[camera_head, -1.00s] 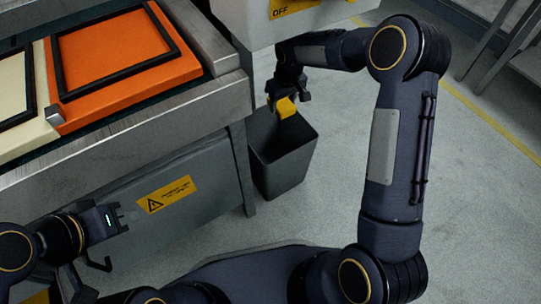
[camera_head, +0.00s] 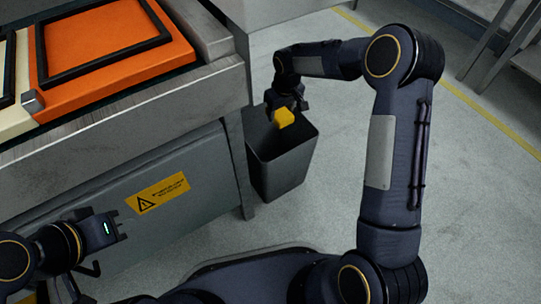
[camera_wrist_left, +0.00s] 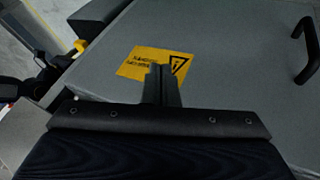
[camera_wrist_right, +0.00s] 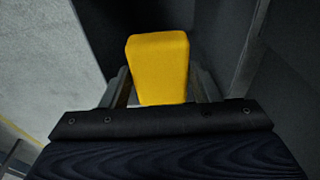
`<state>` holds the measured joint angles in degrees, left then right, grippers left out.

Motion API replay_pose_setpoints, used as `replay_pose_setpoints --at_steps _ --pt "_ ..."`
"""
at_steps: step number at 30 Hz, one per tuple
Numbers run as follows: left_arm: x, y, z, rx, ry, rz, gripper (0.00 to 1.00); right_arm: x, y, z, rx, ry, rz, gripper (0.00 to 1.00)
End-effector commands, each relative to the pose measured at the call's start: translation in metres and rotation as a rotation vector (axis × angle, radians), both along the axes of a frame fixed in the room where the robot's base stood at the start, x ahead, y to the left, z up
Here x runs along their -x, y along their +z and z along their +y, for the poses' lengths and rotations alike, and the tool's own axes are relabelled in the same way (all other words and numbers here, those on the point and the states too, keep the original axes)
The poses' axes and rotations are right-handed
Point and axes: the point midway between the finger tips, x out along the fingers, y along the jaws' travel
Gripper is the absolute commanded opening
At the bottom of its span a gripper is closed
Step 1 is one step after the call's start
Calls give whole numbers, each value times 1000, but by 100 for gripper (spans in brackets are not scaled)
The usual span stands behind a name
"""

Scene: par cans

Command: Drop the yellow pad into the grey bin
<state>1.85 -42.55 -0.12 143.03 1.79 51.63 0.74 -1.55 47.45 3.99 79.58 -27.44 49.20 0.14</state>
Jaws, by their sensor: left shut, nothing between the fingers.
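The yellow pad (camera_head: 284,118) is between the fingers of my right gripper (camera_head: 286,106), at the mouth of the grey bin (camera_head: 279,172). In the right wrist view the pad (camera_wrist_right: 158,65) stands between the two fingers, with dark bin walls around it. My right gripper is shut on the pad. The bin stands open on the floor beside the bench; its bottom is hidden. My left gripper (camera_head: 120,227) is shut and empty in front of the bench's grey side panel; its closed fingers show in the left wrist view (camera_wrist_left: 161,84).
The metal bench (camera_head: 120,105) at the left carries an orange panel (camera_head: 110,55) with a black frame. A yellow warning label (camera_head: 164,193) is on its side. Open floor (camera_head: 330,215) lies right of the bin.

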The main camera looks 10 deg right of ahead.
Motion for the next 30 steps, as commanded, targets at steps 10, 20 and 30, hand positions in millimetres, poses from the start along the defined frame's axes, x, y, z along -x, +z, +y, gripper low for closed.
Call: replay_pose_setpoints --at_steps 10,20,30 --pt "0 0 0 0 0 0 0 0 0 0 0 0 0 79" --pt "0 12 0 0 0 0 0 2 21 -1 0 1 -2 79" --pt "0 37 0 0 0 0 0 10 74 -4 0 1 -1 79"
